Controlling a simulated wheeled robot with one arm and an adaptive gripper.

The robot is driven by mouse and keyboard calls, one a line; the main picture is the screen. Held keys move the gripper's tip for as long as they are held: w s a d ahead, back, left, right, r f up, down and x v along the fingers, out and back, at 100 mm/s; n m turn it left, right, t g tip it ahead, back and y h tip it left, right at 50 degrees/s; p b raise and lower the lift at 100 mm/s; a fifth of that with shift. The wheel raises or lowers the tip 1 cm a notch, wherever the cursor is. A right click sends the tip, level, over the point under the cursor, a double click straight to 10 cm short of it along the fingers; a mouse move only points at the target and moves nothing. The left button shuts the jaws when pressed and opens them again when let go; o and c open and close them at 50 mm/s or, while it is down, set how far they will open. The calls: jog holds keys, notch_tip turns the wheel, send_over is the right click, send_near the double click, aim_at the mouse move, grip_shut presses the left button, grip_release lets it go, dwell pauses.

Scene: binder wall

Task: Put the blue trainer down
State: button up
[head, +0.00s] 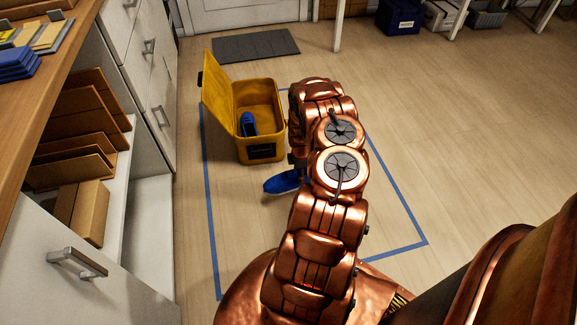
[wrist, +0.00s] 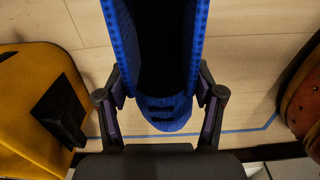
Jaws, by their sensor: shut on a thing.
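A blue trainer (head: 283,182) shows in the head view just in front of the yellow box, partly hidden behind my arm. In the wrist view the trainer (wrist: 158,112) sits between the two fingers of my gripper (wrist: 161,88), which is shut on it. Its dark opening faces the camera. In the head view my arm hides most of the gripper. I cannot tell whether the trainer touches the floor. A second blue trainer (head: 248,124) is inside the open yellow box (head: 240,149), leaning at its left side.
Blue tape (head: 213,240) marks a rectangle on the wooden floor around the box. The box also shows at the left of the wrist view (wrist: 38,85). White cabinets (head: 150,85) stand at left. A grey mat (head: 255,46) lies behind. Floor at right is clear.

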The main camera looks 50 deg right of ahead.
jog(key=f, duration=0.1)
jog(key=s+d+f+b, duration=0.1)
jog(key=d+f, duration=0.1)
jog(key=f, duration=0.1)
jog(key=shift+s+d, duration=0.1)
jog(key=shift+s, duration=0.2)
jog(key=w+a+f+b, duration=0.1)
jog(key=a+b, duration=0.1)
jog(key=a, duration=0.3)
jog(key=w+a+f+b, duration=0.2)
jog(key=a, duration=0.3)
jog(key=w+a+f+b, duration=0.2)
jog(key=a, duration=0.3)
jog(key=shift+w, duration=0.1)
jog(key=shift+r, duration=0.1)
jog(key=o, duration=1.4)
